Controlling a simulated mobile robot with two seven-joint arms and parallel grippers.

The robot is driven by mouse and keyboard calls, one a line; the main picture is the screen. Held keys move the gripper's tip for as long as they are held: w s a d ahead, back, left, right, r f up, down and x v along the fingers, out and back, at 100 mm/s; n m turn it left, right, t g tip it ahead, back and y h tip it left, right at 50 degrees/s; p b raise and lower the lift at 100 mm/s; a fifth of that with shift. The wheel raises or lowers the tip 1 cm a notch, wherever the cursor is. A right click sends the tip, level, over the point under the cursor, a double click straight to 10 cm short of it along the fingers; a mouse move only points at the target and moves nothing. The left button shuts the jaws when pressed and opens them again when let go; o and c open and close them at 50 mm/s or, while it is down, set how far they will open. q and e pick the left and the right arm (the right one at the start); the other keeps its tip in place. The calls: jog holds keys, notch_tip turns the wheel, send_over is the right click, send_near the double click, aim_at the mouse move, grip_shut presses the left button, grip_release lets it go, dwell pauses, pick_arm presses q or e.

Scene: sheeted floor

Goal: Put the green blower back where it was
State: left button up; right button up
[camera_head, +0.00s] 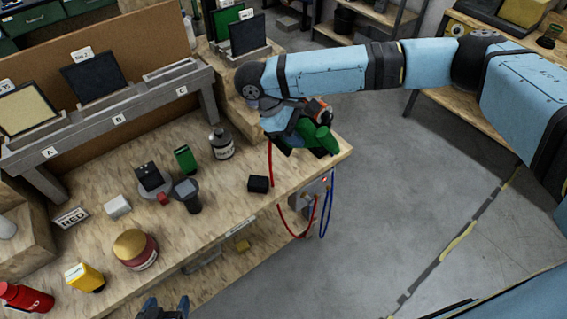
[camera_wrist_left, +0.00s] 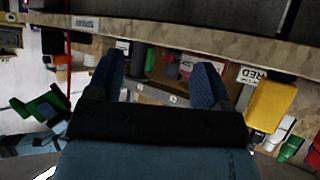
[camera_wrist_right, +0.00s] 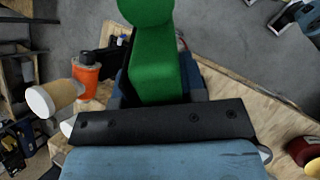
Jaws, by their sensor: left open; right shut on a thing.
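The green blower (camera_head: 322,139) is held by my right gripper (camera_head: 296,128) at the right end of the wooden bench (camera_head: 225,213). In the right wrist view the blower (camera_wrist_right: 155,65) lies between the fingers, with its rounded end pointing away. I cannot tell whether it touches the bench. It also shows at the left of the left wrist view (camera_wrist_left: 42,106). My left gripper (camera_head: 165,309) is at the bottom of the head view, by the bench's front edge. In the left wrist view its fingers (camera_wrist_left: 158,82) are apart with nothing between them.
An orange bottle (camera_wrist_right: 86,80) is close beside the blower. A dark bottle (camera_head: 221,143), a green box (camera_head: 185,158), a black block (camera_head: 258,184), a round jar (camera_head: 135,249) and a yellow container (camera_head: 84,278) stand on the bench. Red and blue cables (camera_head: 323,215) hang at its edge.

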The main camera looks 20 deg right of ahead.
jog(key=w+a+f+n+t+h+b, duration=0.1)
jog(key=w+a+n+t+b, duration=0.1)
jog(key=w+n+t+b, duration=0.45)
jog(key=w+a+f+n+t+h+b, duration=0.1)
jog(key=a+n+t, duration=0.25)
jog(key=n, duration=0.55)
jog(key=w+d+r+n+t+y+b, duration=0.2)
jog(key=w+d+n+t+y+b, duration=0.3)
jog(key=n+t+y+b, duration=0.45)
jog(key=f+b, duration=0.2)
jog(key=f, duration=0.4)
jog(key=f+h+b, duration=0.1)
jog(key=f+b, duration=0.1)
jog(key=f, duration=0.5)
jog(key=f+t+h+b, duration=0.1)
jog(key=f+b, duration=0.2)
jog(key=f, duration=0.3)
jog(key=shift+d+f+n, duration=0.2)
jog(key=shift+d+n, duration=0.1)
jog(key=shift+n, duration=0.1)
jog(key=shift+f, duration=0.35)
jog(key=o, duration=0.6)
pick_arm(q)
notch_tip(320, 180, down, 16)
jog(key=w+d+h, duration=0.1)
jog(key=d, duration=0.1)
jog(key=shift+w+f+m+t, duration=0.25)
jog(key=shift+m+t, duration=0.05)
pick_arm(e)
jog(key=shift+o, duration=0.2)
